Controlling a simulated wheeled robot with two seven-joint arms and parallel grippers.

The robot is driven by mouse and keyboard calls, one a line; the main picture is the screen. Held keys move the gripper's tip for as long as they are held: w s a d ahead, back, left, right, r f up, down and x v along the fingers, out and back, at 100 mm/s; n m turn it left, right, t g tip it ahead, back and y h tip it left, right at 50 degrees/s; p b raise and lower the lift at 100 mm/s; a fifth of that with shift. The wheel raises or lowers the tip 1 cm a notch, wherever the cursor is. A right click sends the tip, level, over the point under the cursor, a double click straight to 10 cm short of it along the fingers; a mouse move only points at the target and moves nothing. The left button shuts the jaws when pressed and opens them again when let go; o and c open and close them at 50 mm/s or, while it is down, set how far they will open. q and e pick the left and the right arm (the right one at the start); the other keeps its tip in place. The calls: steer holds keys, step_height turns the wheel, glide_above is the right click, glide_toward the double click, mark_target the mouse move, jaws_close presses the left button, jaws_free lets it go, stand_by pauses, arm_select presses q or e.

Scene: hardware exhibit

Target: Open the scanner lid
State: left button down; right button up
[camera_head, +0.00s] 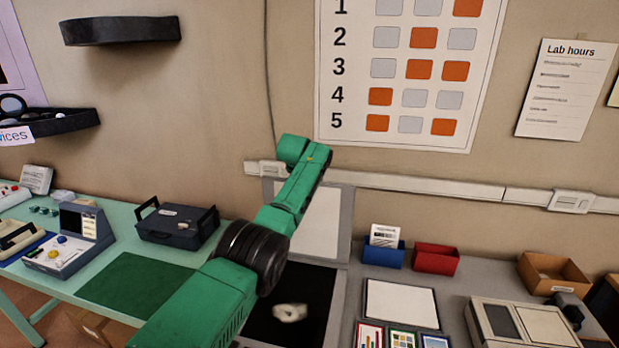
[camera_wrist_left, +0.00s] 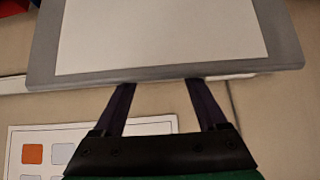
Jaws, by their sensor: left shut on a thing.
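The scanner's lid (camera_head: 322,222) stands raised at the back of the scanner, a grey frame with a white inner panel. The black scanner bed (camera_head: 313,297) is uncovered, with a small pale object (camera_head: 290,312) lying on it. My green left arm crosses in front of the scanner and hides part of the lid and bed. In the left wrist view, the two dark fingers of my left gripper (camera_wrist_left: 162,86) meet the edge of the lid (camera_wrist_left: 284,50) and are shut on it. The head view hides this gripper behind the arm. My right gripper is not in view.
A wall rail (camera_head: 430,185) runs behind the lid. Blue (camera_head: 383,254) and red (camera_head: 436,260) bins and a white panel (camera_head: 400,303) are right of the scanner. A beige device (camera_head: 522,325) is farther right. A dark case (camera_head: 178,226) stands on the left table.

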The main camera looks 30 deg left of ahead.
arm_select(q)
steer(key=shift+s+f, duration=0.1)
steer(key=shift+f, duration=0.05)
jaws_free()
steer(key=shift+s+d+b, duration=0.15)
steer(key=shift+d+b, duration=0.05)
steer(key=shift+b, duration=0.3)
steer(key=b+v, duration=0.6)
steer(key=v, duration=0.8)
steer(key=shift+r, duration=0.25)
steer(key=shift+a, duration=0.15)
